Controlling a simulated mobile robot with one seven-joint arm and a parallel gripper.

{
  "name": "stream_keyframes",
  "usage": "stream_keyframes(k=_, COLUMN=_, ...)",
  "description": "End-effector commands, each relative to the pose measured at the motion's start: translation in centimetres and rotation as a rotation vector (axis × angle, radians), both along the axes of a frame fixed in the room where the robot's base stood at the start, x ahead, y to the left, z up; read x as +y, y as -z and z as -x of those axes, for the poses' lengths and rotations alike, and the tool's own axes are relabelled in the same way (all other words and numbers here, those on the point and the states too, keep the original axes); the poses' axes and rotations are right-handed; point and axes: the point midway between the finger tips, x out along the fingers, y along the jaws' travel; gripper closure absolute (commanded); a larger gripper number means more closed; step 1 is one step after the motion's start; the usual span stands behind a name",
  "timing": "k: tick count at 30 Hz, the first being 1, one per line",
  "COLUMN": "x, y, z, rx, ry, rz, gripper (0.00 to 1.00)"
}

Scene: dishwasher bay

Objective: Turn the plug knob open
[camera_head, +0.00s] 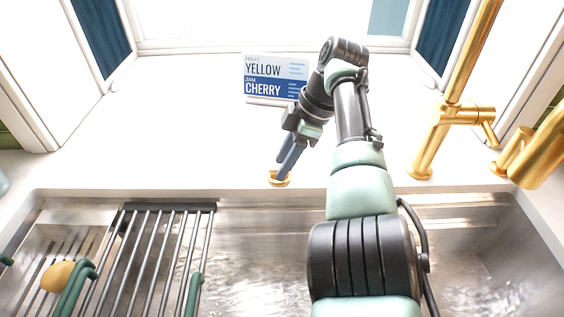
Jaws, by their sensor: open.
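A small round gold piece (280,182), which looks like the plug knob, sits on the white ledge behind the sink, just above its back rim. My gripper (284,170) reaches down to it from above, with its dark fingers at the knob. The fingertips overlap the knob in the picture, so I cannot tell whether they touch it. The fingers partly hide the knob, and its turned position is not clear.
A steel sink (265,215) holds a rack (150,250) on the left, with a yellow item (57,276) beside it. A gold faucet (430,140) stands to the right. A sign (262,70) reading YELLOW and CHERRY stands behind my gripper.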

Motion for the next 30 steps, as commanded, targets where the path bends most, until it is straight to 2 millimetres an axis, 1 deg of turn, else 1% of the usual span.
stream_keyframes(k=1, x=-0.4, y=-0.9, z=-0.1, rx=-0.005, ry=0.002, rz=0.0, gripper=0.54)
stream_keyframes(k=5, x=-1.5, y=-3.6, z=-0.1, rx=-0.005, ry=0.003, rz=0.0, gripper=0.54)
stream_keyframes(k=9, x=-2.8, y=-7.0, z=-0.1, rx=-0.006, ry=0.002, rz=0.0, gripper=0.54)
stream_keyframes(k=12, x=-3.5, y=-8.8, z=-0.1, rx=-0.002, ry=0.002, rz=0.001, gripper=0.54)
stream_keyframes(k=14, x=-3.8, y=-9.7, z=-0.1, rx=-0.001, ry=0.002, rz=-0.001, gripper=0.54)
stream_keyframes(k=18, x=-4.2, y=-10.6, z=-0.1, rx=-0.001, ry=-0.001, rz=0.0, gripper=0.54)
stream_keyframes(k=21, x=-4.4, y=-10.9, z=-0.1, rx=-0.002, ry=0.0, rz=0.0, gripper=0.54)
stream_keyframes(k=30, x=-4.5, y=-11.0, z=-0.1, rx=-0.003, ry=-0.001, rz=0.001, gripper=0.54)
